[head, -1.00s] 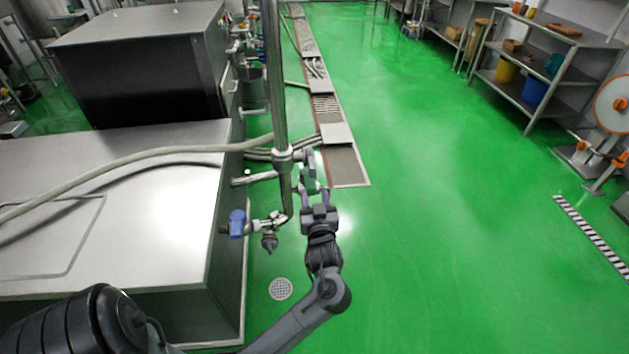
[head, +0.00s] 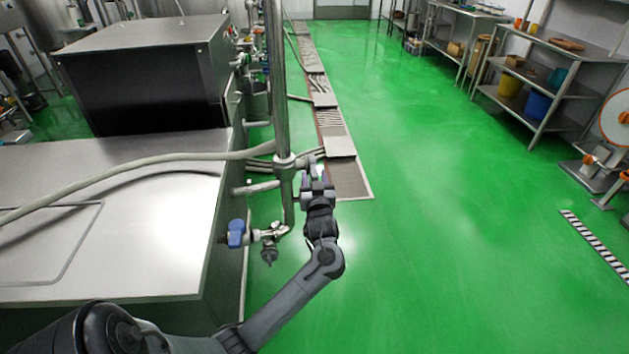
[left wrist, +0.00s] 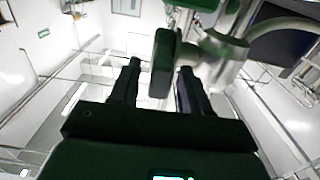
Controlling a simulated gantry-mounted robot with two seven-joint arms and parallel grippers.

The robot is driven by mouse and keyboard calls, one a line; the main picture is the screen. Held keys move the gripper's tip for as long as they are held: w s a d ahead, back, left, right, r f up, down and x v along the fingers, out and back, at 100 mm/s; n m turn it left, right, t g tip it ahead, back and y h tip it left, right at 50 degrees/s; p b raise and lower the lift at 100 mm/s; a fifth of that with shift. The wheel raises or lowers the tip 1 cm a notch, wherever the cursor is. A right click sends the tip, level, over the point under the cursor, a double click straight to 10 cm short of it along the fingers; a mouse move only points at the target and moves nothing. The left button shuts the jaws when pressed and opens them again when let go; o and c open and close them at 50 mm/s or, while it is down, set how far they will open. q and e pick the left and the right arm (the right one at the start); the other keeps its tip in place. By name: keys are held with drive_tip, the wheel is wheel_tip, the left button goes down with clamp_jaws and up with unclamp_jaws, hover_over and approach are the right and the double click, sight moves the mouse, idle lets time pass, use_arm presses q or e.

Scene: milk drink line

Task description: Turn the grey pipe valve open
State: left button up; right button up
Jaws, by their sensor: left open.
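The grey pipe valve (head: 312,163) is on the right side of the vertical steel pipe, mostly hidden behind my left gripper in the head view. In the left wrist view its dark flat handle (left wrist: 162,62) lies between the two fingertips, and the metal valve body is at the upper right. My left gripper (head: 317,178) is open, with one finger on each side of the handle. A gap shows on both sides, so it does not grip the handle. My right gripper is not in view.
The vertical steel pipe (head: 279,90) stands just left of the gripper. A blue-handled valve (head: 236,233) is lower left, beside the steel tank (head: 110,265). A hose (head: 130,163) crosses the tank top.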

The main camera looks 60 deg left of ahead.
use_arm(q)
clamp_jaws()
idle(0.3)
